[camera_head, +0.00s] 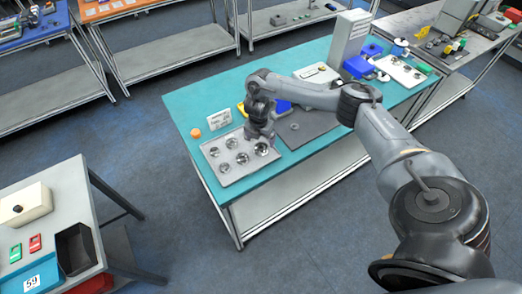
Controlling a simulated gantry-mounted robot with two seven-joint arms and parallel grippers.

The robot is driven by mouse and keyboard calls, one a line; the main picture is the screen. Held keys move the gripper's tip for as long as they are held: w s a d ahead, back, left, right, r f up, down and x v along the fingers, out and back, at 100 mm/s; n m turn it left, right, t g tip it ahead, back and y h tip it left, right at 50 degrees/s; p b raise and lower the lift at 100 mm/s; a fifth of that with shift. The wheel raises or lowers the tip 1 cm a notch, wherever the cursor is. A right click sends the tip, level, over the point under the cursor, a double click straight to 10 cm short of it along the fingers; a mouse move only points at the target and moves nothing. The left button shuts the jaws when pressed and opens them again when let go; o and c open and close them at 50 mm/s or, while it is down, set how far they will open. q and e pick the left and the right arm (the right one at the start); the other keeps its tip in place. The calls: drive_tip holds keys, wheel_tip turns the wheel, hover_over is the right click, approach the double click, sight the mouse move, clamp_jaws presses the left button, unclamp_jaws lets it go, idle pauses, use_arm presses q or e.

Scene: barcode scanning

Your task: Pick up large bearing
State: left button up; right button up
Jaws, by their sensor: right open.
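A pale metal tray (212,172) lies on the teal workbench (190,88) and holds several round metal bearings. One bearing (262,150) at the tray's right side is right under my right gripper and looks a little larger than the others. Another bearing (242,158) is just left of it. My right gripper (260,142) points down over the tray's right edge, open, with nothing visibly held. Its fingertips are small and dark here, and I cannot tell whether they touch the bearing. My left gripper is out of view.
A dark grey plate (318,125) lies right of the tray. An orange round object (195,133) and a white sign (219,119) stand behind the tray. A blue bin (357,67) is farther back. A separate side table (70,190) is at the lower left.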

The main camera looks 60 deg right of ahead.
sight(261, 145)
drive_tip(key=shift+d+f, duration=0.15)
drive_tip(key=shift+f, duration=1.3)
drive_tip(key=shift+d+f, duration=0.1)
drive_tip(key=shift+f, duration=1.35)
drive_tip(key=c, duration=1.3)
